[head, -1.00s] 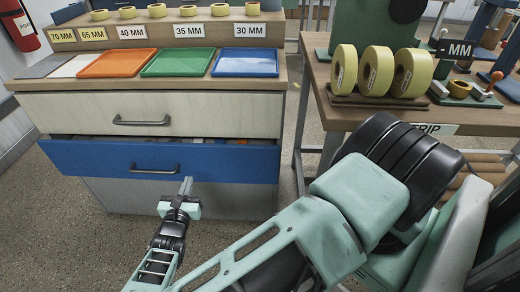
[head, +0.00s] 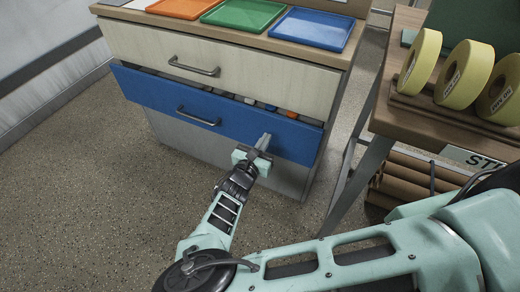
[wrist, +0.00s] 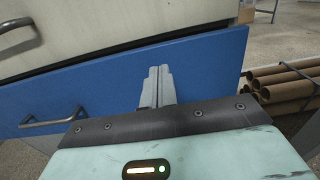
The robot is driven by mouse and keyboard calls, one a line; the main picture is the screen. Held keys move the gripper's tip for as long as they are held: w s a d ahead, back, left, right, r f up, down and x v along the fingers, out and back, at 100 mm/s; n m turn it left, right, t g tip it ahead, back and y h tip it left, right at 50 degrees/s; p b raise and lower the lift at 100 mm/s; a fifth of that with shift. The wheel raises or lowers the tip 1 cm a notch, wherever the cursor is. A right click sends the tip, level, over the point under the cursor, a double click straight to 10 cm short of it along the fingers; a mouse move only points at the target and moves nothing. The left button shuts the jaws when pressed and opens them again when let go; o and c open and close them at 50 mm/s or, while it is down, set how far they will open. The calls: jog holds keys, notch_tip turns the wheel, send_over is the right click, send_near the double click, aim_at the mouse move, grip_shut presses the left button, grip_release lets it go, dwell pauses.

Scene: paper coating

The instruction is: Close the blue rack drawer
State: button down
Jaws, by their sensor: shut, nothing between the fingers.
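The blue drawer (head: 215,112) is the middle drawer of the rack and is partly open, with several small items showing in the gap behind its front. Its dark handle (head: 198,117) is left of my gripper (head: 265,138). The wrist view also shows the blue drawer front (wrist: 205,68) and its handle (wrist: 52,120) at the left. My gripper is shut and empty. Its fingertips (wrist: 158,70) are in front of the right part of the blue front. I cannot tell whether they touch it.
A closed cream drawer (head: 220,62) sits above the blue one, and a grey panel is below. Orange, green and blue trays lie on the rack top. A wooden bench (head: 400,115) with yellow rolls stands at the right, with cardboard tubes (head: 420,175) under it. The floor at left is clear.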

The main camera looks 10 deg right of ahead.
aim_at(277, 120)
jog(key=x, duration=0.6)
jog(key=shift+w+d, duration=0.2)
jog(key=shift+w, duration=0.15)
jog(key=x, duration=0.4)
jog(key=shift+d, duration=0.1)
jog(key=shift+w+d+r, duration=0.1)
jog(key=shift+w+d, duration=0.05)
jog(key=shift+w, duration=0.1)
